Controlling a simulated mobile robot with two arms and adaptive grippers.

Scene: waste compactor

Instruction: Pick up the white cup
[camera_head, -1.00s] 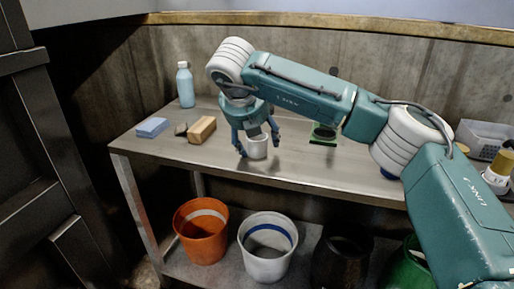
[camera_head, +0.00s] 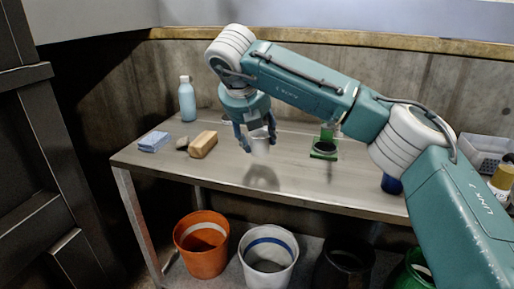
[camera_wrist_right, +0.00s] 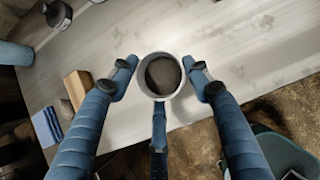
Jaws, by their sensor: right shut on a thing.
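The white cup (camera_head: 261,147) is held upright between the fingers of my right gripper (camera_head: 259,143). It hangs above the metal table (camera_head: 300,178), with its shadow on the tabletop below. In the right wrist view the cup (camera_wrist_right: 143,82) is seen from above, with a pale rim and a dark brown inside. The blue fingers of the right gripper (camera_wrist_right: 162,82) close around it from several sides. My left gripper is not in view.
Left on the table are a light blue bottle (camera_head: 187,100), a blue sponge (camera_head: 154,141), a small grey lump (camera_head: 182,143) and a wooden block (camera_head: 203,145). A green stand (camera_head: 324,149) is to the right. Orange (camera_head: 202,258) and white (camera_head: 268,276) buckets stand below.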

